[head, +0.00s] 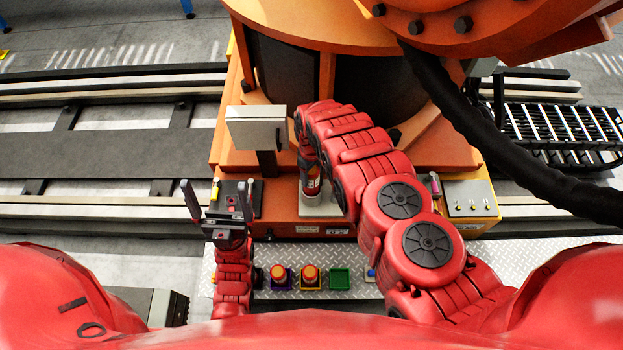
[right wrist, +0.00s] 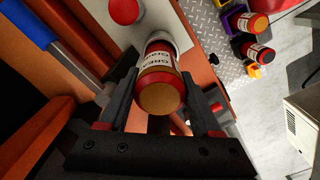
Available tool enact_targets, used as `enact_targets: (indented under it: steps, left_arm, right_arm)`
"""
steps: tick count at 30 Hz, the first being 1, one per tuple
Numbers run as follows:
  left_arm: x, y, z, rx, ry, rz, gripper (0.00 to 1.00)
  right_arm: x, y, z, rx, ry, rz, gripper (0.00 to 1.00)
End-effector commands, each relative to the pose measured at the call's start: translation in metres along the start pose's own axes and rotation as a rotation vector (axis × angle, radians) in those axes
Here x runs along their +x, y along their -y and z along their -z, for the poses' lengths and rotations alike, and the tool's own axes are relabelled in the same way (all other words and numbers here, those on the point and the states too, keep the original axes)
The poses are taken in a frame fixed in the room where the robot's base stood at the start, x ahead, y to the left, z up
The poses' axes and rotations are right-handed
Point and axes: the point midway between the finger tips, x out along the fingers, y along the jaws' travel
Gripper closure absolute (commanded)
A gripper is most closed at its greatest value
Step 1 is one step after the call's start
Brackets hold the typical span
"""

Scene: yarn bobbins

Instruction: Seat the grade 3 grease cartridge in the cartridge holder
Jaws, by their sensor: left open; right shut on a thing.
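My right gripper (right wrist: 165,100) is shut on a grease cartridge (right wrist: 158,72), which has an amber end, a red band and a white label. In the head view the cartridge (head: 312,183) shows beside my right arm, above a light grey plate (head: 322,207) on the orange base. In the right wrist view its far end meets a pale round part, perhaps the holder; I cannot tell whether it is inside. The grade number is not readable. My left gripper (head: 217,203) is open and empty, fingers up, at the left of the base.
The green tray (head: 340,279) is empty. A grey box (head: 256,128) stands on a post left of my right arm. A black cable (head: 480,130) hangs at the right.

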Motion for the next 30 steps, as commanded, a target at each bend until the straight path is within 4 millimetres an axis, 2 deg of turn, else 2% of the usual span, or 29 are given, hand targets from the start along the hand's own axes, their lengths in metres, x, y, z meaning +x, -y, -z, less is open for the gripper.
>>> enact_targets:
  steps: [5,14,28,29,30]
  left_arm:
    - [0.000,0.000,0.000,0.000,0.000,0.000,0.00]
    - [-0.008,0.000,-0.001,0.000,0.000,0.000,0.00]
    - [-0.012,-0.001,-0.002,0.000,0.000,0.000,0.00]
    - [-0.011,-0.001,-0.002,0.000,0.000,0.000,0.00]
    - [-0.011,-0.001,-0.002,0.000,0.000,0.000,0.00]
  right_arm:
    - [0.006,0.000,0.000,-0.001,-0.001,-0.001,1.00]
    - [0.035,0.001,-0.001,-0.001,0.001,0.000,1.00]
    - [0.041,0.000,0.000,-0.001,0.000,0.000,1.00]
    - [0.039,0.001,0.000,-0.002,0.000,0.000,0.30]
    - [0.039,0.001,0.000,-0.002,0.000,0.000,0.22]
